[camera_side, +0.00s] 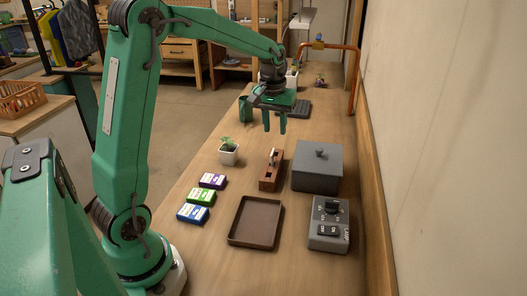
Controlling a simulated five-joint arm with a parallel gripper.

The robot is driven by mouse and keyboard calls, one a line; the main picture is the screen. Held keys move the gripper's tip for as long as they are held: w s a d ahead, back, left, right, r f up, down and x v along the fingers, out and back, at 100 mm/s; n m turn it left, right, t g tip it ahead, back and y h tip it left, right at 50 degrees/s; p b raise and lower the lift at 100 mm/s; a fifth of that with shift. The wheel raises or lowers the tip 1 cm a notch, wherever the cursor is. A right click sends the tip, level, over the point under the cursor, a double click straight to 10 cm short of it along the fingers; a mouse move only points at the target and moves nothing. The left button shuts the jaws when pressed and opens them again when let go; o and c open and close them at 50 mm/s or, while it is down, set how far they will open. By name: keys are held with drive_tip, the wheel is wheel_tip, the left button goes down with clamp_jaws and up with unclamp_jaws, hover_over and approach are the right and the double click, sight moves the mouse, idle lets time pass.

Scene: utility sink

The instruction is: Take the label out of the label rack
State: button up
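The label rack (268,183) appears to be the small brown wooden block in the middle of the bench. A small whitish piece, apparently the label (273,155), stands upright in it. My gripper (274,127) points down above the bench, higher in the picture than the rack and apart from it. Its two green fingers are spread with an empty gap between them. Nothing hides the top of the label, but its lower part is inside the rack.
A grey lidded box (318,170) stands close right of the rack. A brown tray (243,222) and grey switch box (329,237) are in front. A potted plant (228,156) and several coloured boxes (201,197) lie left. A copper pipe (356,75) runs along the wall.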

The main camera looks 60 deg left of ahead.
drive_tip(key=n+g, duration=0.1)
drive_tip(key=n, duration=0.1)
hover_over(272, 153)
drive_tip(key=f, duration=0.4)
drive_tip(key=w+f, duration=0.1)
drive_tip(key=f, duration=0.1)
drive_tip(key=shift+a, duration=0.15)
drive_tip(key=shift+s+f, duration=0.1)
drive_tip(key=shift+f, duration=1.15)
drive_tip(key=shift+s+f, duration=0.15)
drive_tip(key=shift+f, duration=2.45)
clamp_jaws()
